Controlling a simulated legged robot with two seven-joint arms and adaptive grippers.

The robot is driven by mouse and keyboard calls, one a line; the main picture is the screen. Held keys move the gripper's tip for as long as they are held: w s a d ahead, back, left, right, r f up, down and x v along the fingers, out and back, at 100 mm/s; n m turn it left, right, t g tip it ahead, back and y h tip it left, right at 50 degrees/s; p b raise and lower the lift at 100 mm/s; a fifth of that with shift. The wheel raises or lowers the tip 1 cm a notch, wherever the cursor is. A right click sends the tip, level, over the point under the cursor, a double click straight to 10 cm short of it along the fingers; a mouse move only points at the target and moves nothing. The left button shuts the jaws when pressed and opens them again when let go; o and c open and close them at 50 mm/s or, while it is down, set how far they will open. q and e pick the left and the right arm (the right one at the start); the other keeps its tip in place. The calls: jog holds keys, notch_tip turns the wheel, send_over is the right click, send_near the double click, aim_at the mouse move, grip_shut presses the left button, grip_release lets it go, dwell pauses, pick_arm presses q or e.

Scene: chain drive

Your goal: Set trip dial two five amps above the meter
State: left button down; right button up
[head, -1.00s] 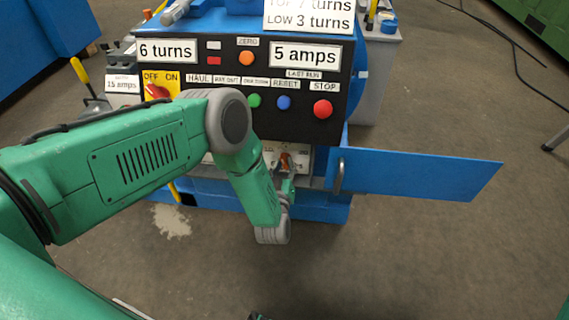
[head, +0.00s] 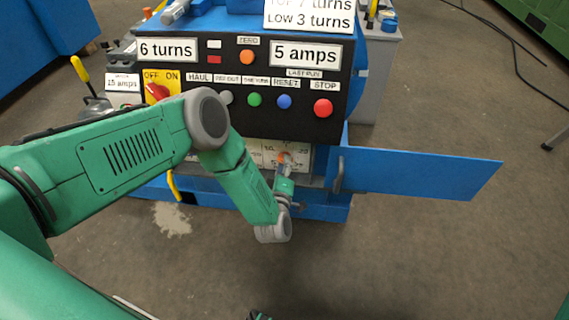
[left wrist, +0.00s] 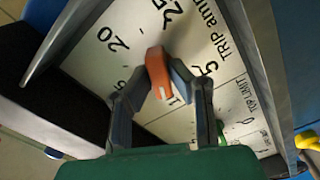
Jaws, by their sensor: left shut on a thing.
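The trip dial is a small orange knob (head: 284,157) on a pale scale plate (head: 267,152), low on the blue machine below the black panel. In the left wrist view the orange knob (left wrist: 158,75) sits between my two dark fingers, with 20, 25 and 5 and the words TRIP amps printed around it. My left gripper (left wrist: 160,82) is shut on the knob. I cannot tell which number the knob points to. The meter (head: 305,55) on the black panel reads 5 amps.
A blue door (head: 420,174) stands open to the right of the dial, with a grey handle (head: 338,174). Above are a red STOP button (head: 323,107) and several other buttons. A red and yellow OFF/ON switch (head: 158,88) is at left.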

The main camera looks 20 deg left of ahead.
pick_arm(q)
jog(key=shift+s+d+f+n, duration=0.2)
jog(key=shift+f+n, duration=0.1)
jog(key=shift+f, duration=0.05)
dwell(0.3)
jog(key=c, duration=1.5)
grip_release()
jog(key=shift+w, duration=0.1)
jog(key=shift+r, duration=0.15)
jog(key=v, duration=1.2)
